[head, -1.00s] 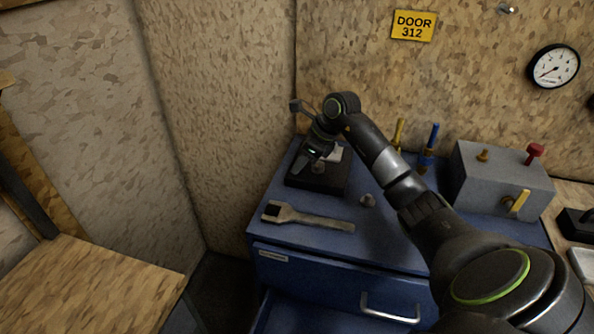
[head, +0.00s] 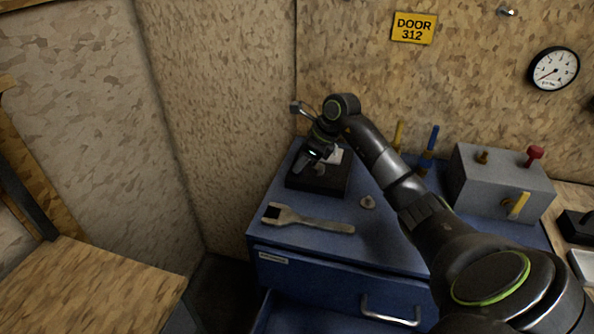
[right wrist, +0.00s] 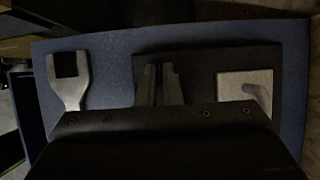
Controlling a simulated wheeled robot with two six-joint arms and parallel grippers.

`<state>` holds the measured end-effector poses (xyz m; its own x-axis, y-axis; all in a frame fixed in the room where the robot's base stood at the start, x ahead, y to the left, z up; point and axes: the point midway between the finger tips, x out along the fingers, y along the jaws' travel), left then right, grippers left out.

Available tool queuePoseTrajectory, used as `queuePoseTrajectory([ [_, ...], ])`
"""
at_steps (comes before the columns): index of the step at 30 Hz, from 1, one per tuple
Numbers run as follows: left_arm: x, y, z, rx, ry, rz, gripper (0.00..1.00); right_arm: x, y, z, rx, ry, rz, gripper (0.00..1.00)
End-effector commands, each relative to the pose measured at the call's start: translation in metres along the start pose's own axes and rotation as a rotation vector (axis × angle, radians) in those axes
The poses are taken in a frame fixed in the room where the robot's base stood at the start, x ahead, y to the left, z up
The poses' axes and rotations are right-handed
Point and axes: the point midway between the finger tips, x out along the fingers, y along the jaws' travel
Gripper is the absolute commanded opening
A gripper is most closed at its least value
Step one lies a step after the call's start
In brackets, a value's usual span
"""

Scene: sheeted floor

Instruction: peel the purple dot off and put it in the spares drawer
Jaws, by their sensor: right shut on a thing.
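My right gripper (head: 304,163) reaches down over a black block (head: 325,186) at the back left of the blue cabinet top. In the right wrist view its two fingers (right wrist: 160,80) stand close together over the dark block. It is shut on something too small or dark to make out. I see no purple dot in either view; the fingers may hide it. The cabinet's lower drawer (head: 285,318) is pulled out at the bottom of the head view. Its contents are out of view. My left gripper is not in view.
A pale plate (right wrist: 236,88) lies on the block beside the fingers. A grey wrench (head: 305,219) and a small knob-like piece (head: 367,202) lie in front. A grey box (head: 497,184) with levers stands right. The closed upper drawer has a handle (head: 390,311). Walls stand close behind and left.

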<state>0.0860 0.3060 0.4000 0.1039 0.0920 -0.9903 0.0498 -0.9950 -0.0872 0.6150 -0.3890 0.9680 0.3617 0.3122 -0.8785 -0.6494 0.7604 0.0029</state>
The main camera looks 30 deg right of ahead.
Motion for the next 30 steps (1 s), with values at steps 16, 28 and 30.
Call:
queuePoseTrajectory([
  [16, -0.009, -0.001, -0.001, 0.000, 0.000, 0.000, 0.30, -0.016, -0.001, 0.009, -0.001, -0.002, -0.003, 0.00],
  [28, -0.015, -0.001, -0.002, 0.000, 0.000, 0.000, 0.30, -0.027, -0.001, 0.015, -0.001, -0.001, -0.003, 0.00],
  [30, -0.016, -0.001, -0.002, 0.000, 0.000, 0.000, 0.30, -0.029, -0.001, 0.016, -0.001, -0.001, -0.003, 0.00],
])
